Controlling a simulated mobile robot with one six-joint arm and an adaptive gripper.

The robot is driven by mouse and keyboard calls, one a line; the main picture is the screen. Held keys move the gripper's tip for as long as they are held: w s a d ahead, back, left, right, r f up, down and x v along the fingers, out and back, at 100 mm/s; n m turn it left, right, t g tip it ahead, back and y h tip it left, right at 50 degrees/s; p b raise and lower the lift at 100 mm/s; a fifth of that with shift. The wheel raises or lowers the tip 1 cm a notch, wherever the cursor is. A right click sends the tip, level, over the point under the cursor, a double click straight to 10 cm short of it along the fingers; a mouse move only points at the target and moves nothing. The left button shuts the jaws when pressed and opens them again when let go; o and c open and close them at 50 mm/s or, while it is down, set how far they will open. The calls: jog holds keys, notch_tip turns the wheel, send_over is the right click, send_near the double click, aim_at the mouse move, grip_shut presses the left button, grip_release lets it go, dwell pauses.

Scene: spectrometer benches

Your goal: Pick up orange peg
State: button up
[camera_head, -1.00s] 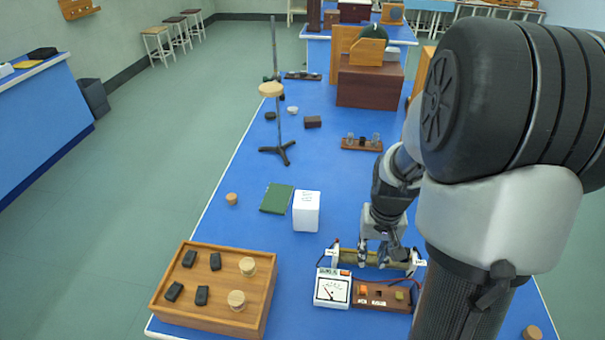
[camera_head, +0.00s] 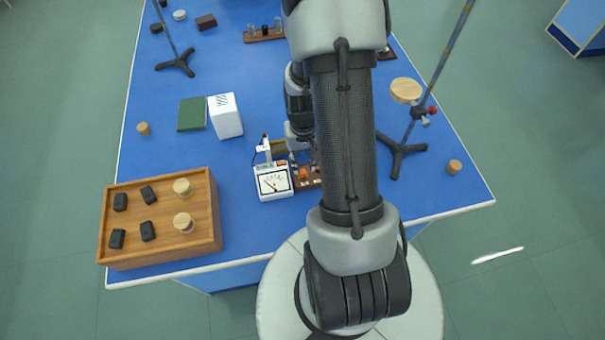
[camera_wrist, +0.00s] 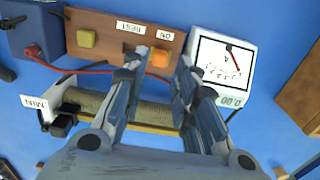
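The orange peg (camera_wrist: 160,57) is a small orange block on a brown wooden board (camera_wrist: 111,35), next to a label reading "ON". In the head view it shows as a small orange patch (camera_head: 303,173) beside the white meter, partly hidden by my arm. My gripper (camera_wrist: 161,60) is open, with one fingertip on each side of the peg in the wrist view. I cannot tell whether the fingers touch it. A yellow peg (camera_wrist: 86,38) sits farther left on the same board.
A white meter (camera_wrist: 222,66) stands close to the right finger. A coil rheostat (camera_wrist: 110,108) lies behind the board, under the fingers. A red wire and a blue box (camera_wrist: 35,30) are at the left. A wooden tray (camera_head: 160,256) and a white box (camera_head: 226,120) stand farther left.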

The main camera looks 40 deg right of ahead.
aim_at(302, 170)
jog(key=f, duration=0.1)
jog(key=f+b, duration=0.1)
jog(key=f, duration=0.3)
jog(key=shift+w+d+b, duration=0.15)
jog(key=shift+w+b, duration=0.2)
jog(key=shift+b, duration=0.05)
jog(key=shift+c, duration=0.4)
grip_shut()
